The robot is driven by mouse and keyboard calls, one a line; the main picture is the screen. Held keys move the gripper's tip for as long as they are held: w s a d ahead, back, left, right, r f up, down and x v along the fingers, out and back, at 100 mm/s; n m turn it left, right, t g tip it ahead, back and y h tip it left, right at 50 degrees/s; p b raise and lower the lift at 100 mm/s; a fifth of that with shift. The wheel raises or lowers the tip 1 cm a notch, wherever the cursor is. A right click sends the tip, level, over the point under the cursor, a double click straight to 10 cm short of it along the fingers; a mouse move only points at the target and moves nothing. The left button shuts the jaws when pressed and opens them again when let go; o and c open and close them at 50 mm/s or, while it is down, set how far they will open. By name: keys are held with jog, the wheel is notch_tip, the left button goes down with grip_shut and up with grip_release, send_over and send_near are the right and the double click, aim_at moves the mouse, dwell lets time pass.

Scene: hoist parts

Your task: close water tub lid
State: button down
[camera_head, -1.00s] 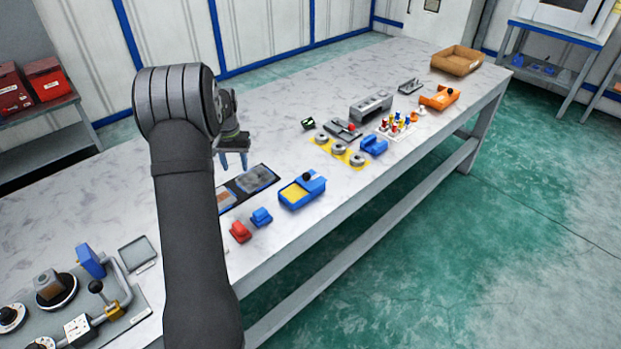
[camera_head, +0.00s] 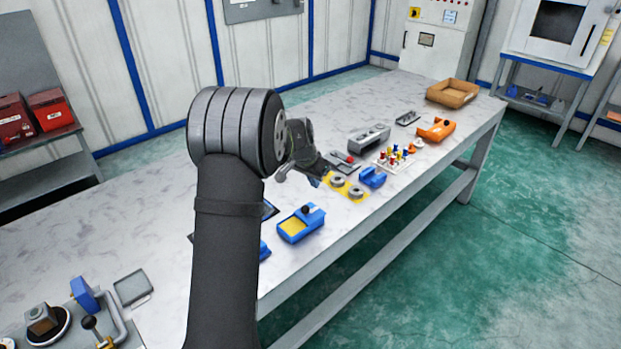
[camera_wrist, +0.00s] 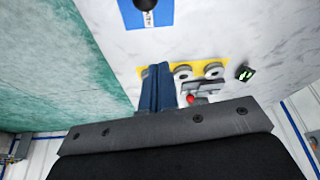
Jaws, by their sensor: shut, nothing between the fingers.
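The blue tub (camera_head: 300,224), with a yellow inside, stands near the table's front edge in the head view. A blue lid part with a black knob (camera_head: 306,209) is at its far end, and the yellow stays uncovered. Part of a blue thing with a black knob (camera_wrist: 146,12) shows at the top of the wrist view; it looks like the same tub. My gripper (camera_head: 318,178) is beyond the tub, by the yellow mat with grey rings, apart from the tub. Its blue fingers (camera_wrist: 158,88) are together and empty in the wrist view.
Grey rings on the yellow mat (camera_head: 326,178), a blue block (camera_head: 373,177), a grey holder (camera_head: 369,138) and an orange tub (camera_head: 437,129) stand farther along the table. A cardboard box (camera_head: 453,92) is at the far end. My arm hides part of the near table.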

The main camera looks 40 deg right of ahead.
send_over(313, 208)
jog(key=d, duration=0.2)
notch_tip(313, 208, down, 6)
jog(key=shift+w+r, duration=0.1)
jog(key=shift+r, duration=0.15)
jog(key=shift+s+a, duration=0.2)
jog(key=shift+a, duration=1.05)
jog(key=shift+s+a+f, duration=0.15)
jog(key=shift+a, duration=0.6)
jog(key=a, duration=0.7)
jog(key=shift+a, duration=0.4)
jog(key=shift+f, duration=0.1)
